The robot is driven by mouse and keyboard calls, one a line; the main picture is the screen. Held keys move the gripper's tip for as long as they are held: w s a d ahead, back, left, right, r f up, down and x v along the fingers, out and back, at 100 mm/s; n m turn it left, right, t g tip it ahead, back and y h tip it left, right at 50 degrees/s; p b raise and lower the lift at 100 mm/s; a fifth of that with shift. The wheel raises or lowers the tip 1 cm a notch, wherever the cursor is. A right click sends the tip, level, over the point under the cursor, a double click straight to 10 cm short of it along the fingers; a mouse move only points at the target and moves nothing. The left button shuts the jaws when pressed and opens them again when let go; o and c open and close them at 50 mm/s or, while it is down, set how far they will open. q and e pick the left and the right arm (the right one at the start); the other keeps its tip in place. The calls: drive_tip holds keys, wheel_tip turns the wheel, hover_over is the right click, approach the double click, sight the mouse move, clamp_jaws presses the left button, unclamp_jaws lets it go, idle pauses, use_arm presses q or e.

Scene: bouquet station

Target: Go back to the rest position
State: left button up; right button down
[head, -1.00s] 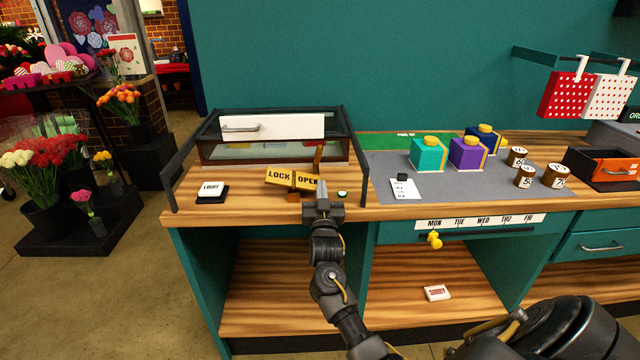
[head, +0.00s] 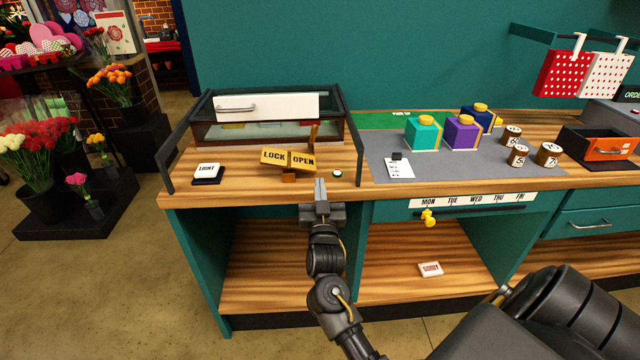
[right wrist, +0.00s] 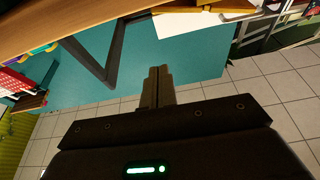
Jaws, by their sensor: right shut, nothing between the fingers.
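My right gripper (head: 320,190) is shut and empty. In the head view its fingertips are at the counter's front edge, just below the yellow LOCK/OPEN sign (head: 288,160) and apart from it. In the right wrist view the shut fingers (right wrist: 157,88) show with nothing between them. My left gripper is not in view.
The wooden counter (head: 240,190) has a glass-topped case (head: 268,106) at the back and a white-topped block (head: 207,172) at the left. Colored boxes (head: 463,135) and several brown jars (head: 517,155) stand at the right. Open shelves (head: 270,265) lie below.

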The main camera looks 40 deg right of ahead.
idle(0.5)
